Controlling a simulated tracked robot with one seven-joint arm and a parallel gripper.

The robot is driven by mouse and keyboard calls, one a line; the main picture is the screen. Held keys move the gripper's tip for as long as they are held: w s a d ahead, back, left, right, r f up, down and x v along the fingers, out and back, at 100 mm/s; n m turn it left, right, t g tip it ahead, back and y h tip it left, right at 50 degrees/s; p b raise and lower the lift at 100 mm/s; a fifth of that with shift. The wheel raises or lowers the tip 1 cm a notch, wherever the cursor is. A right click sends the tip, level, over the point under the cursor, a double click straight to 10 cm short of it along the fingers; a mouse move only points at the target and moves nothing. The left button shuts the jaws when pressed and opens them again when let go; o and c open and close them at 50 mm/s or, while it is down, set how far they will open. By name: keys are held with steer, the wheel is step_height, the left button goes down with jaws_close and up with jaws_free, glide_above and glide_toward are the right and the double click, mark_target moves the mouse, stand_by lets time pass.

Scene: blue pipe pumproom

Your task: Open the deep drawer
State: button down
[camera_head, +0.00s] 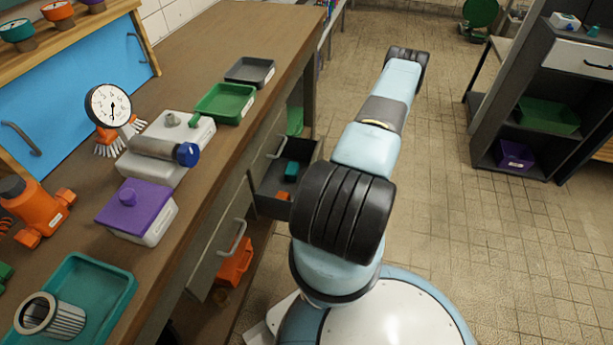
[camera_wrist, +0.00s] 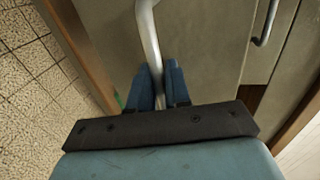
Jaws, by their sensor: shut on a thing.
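In the head view a grey drawer (camera_head: 266,207) stands pulled out from the workbench, with small teal and orange things inside. My arm hides its front end. In the wrist view my gripper (camera_wrist: 161,75) has its two blue fingers shut on a metal bar handle (camera_wrist: 150,40), which stands out from a wide grey-beige front panel (camera_wrist: 195,50). A second bar handle (camera_wrist: 266,25) is on the neighbouring panel to the right. My gripper is hidden in the head view, so I cannot fully tell which front it holds.
The workbench (camera_head: 195,75) carries a purple-lidded box (camera_head: 137,208), a gauge (camera_head: 108,105) and trays. Another bench front has a handle (camera_head: 236,236), with an orange container (camera_head: 235,262) beneath it. A dark shelf unit (camera_head: 545,75) stands at the right. The tiled floor (camera_head: 500,240) between is clear.

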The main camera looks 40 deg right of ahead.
steer(key=f+v, duration=0.1)
steer(key=v, duration=0.7)
steer(key=shift+s+f, duration=0.4)
steer(key=shift+f, duration=0.1)
steer(key=shift+d, duration=0.1)
steer(key=c, duration=1.3)
jaws_free()
steer(key=shift+d, duration=0.1)
steer(key=v, duration=1.3)
steer(key=shift+s+d, duration=0.15)
steer(key=shift+s, duration=0.15)
